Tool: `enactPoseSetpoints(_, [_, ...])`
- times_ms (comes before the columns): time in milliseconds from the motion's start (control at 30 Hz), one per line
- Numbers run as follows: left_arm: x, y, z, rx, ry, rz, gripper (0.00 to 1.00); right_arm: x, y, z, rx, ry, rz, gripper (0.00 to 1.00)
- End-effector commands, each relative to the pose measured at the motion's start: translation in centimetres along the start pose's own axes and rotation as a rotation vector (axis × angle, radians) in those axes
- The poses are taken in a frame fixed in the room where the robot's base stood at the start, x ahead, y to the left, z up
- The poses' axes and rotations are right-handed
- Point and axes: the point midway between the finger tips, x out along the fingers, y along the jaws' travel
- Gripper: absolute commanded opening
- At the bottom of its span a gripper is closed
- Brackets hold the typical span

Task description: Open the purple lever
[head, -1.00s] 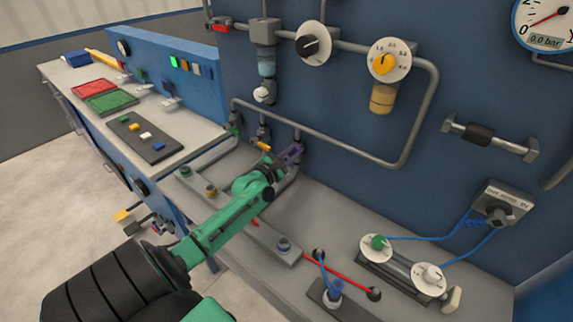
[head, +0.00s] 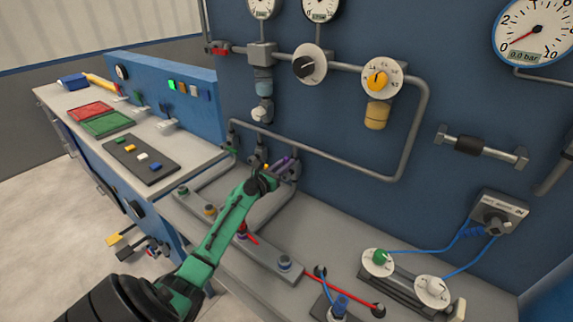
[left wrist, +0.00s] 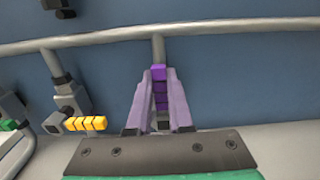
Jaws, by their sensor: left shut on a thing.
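The purple lever (left wrist: 160,90) stands between the fingers of my left gripper (left wrist: 159,78) in the left wrist view, below the grey horizontal pipe. The two pale purple fingers lie along both sides of it. In the head view my left gripper (head: 284,163) is at the lower pipe's right-hand valve, shut on the lever. There the fingers and wrist largely hide the lever. My right gripper is not in view.
A valve with a yellow lever (left wrist: 86,124) is just left of the gripper in the left wrist view. The grey pipe (head: 330,158) runs along the blue panel. A rail with small fittings (head: 285,264) and red tubing (head: 350,297) lie on the bench to the front and right.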

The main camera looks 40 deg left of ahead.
Motion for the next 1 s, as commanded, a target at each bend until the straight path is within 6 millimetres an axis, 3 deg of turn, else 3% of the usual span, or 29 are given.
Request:
enactPoseSetpoints(300, [0.0, 0.0, -0.2, -0.007, 0.002, 0.000, 0.00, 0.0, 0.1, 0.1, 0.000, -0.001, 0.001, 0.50])
enactPoseSetpoints(333, [0.0, 0.0, -0.2, -0.007, 0.002, 0.000, 0.30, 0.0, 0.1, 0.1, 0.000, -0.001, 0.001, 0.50])
enactPoseSetpoints(400, [0.0, 0.0, -0.1, -0.006, 0.002, 0.000, 0.49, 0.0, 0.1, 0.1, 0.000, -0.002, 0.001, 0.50])
enactPoseSetpoints(767, [-0.4, -0.1, -0.1, -0.004, 0.002, -0.001, 0.49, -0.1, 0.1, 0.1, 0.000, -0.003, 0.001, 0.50])
enactPoseSetpoints(867, [-1.6, -0.1, -0.2, -0.004, 0.003, -0.001, 0.49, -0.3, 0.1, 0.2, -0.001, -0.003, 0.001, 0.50])
enactPoseSetpoints(1000, [-4.7, -0.1, -0.3, -0.005, 0.005, -0.001, 0.49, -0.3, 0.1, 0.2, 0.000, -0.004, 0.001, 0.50])
